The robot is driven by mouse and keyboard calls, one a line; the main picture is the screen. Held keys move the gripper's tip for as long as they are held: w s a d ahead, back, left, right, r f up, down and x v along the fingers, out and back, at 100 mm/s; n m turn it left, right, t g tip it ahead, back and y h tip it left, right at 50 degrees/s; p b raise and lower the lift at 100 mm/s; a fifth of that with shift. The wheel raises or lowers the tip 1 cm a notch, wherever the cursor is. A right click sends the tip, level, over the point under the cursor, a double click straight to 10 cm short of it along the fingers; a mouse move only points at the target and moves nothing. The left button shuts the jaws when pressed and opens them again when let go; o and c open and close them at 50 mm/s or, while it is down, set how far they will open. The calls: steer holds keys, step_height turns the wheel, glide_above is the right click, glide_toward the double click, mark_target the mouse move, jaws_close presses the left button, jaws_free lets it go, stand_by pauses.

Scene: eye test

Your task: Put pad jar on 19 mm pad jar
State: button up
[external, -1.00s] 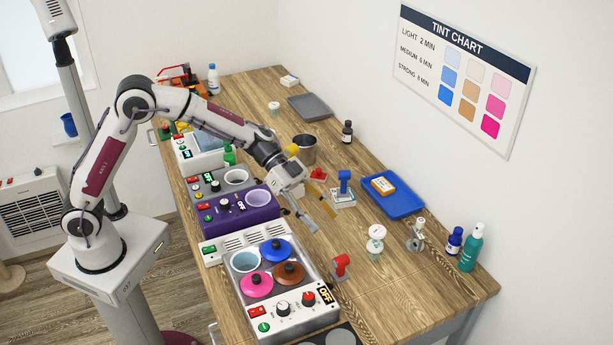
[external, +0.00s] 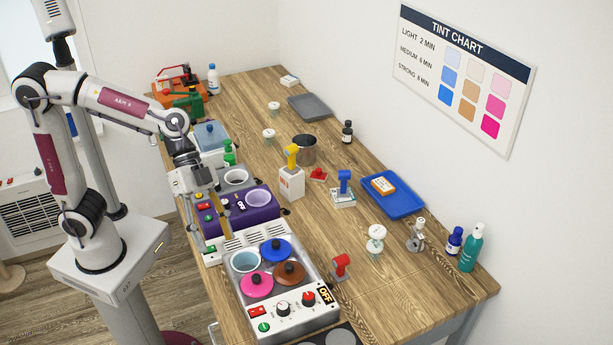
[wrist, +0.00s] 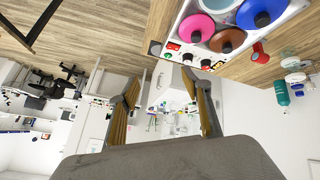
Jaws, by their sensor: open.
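Small pale jars with white tops stand on the wooden bench. No size marking is readable, so I cannot tell which is the 19 mm pad jar. My gripper (external: 213,238) points down by the left edge of the bench, open and empty, away from every jar. Its spread fingers also show in the wrist view (wrist: 165,105).
The warmer with coloured lids (external: 310,317) and the purple unit (external: 238,218) stand close to my gripper. Bench between the beaker and grey tray is clear.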

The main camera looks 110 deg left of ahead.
steer(key=s+f+n+y, duration=0.2)
steer(key=s+y, duration=0.3)
steer(key=s, duration=1.7)
steer(key=shift+s+d+f+n, duration=0.2)
steer(key=shift+d+n, duration=0.05)
steer(key=shift+n, duration=0.25)
